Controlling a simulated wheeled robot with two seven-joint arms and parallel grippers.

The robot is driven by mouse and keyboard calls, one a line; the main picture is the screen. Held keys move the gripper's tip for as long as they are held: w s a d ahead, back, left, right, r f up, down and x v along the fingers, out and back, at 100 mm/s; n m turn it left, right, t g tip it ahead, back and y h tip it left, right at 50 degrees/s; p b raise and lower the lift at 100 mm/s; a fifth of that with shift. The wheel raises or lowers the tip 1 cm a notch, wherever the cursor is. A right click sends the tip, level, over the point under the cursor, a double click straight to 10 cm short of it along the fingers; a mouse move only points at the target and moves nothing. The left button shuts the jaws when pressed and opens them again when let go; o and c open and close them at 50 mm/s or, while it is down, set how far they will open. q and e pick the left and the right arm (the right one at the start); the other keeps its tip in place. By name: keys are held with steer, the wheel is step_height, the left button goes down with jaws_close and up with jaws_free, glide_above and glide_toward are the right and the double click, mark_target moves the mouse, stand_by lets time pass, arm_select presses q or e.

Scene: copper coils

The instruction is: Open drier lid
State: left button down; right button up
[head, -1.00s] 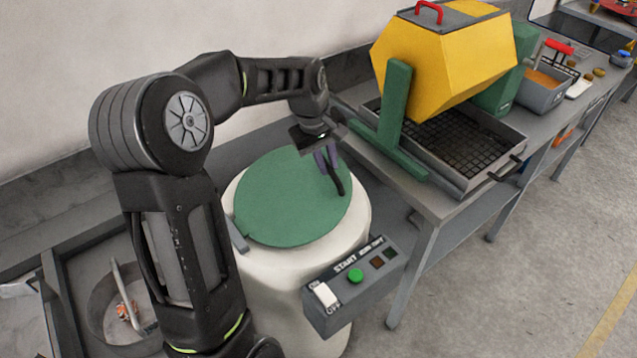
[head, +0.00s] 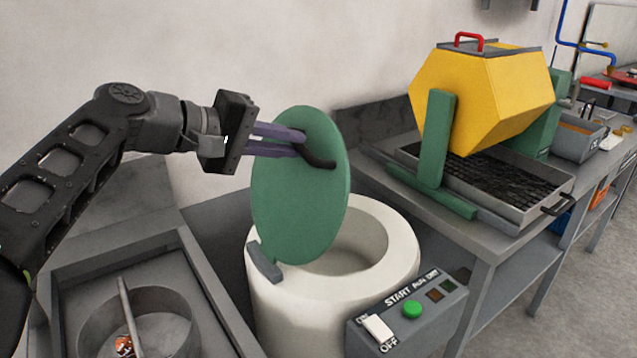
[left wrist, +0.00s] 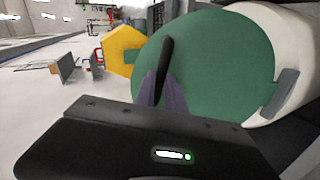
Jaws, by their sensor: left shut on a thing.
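The white round drier (head: 395,250) stands in the middle of the head view. Its green lid (head: 300,200) is raised nearly upright on the grey hinge (head: 264,262) at its lower left, and the drier's round opening shows behind it. My left gripper (head: 300,146) is shut on the lid's black handle (head: 322,161), coming in from the left. In the left wrist view the green lid (left wrist: 215,65) fills the middle, with the handle (left wrist: 165,62) between the purple fingers. My right gripper is not in view.
A control box (head: 408,308) with a green button is on the drier's front. A yellow tumbler (head: 478,95) stands over a tray (head: 515,215) on the bench at right. A round container (head: 160,315) sits in a grey trough at lower left.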

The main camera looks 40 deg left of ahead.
arm_select(q)
steer(key=s+a+t+h+b, duration=0.1)
steer(key=s+a+t+b, duration=0.2)
steer(key=s+b, duration=0.6)
steer(key=shift+s+f+t+b, duration=0.35)
steer(key=shift+s+f+t, duration=0.05)
steer(key=shift+s+t, duration=0.35)
steer(key=c, duration=1.4)
jaws_free()
steer(key=v, duration=0.7)
steer(key=shift+s+a+p, duration=0.15)
steer(key=shift+s+p, duration=0.15)
steer(key=shift+p, duration=0.15)
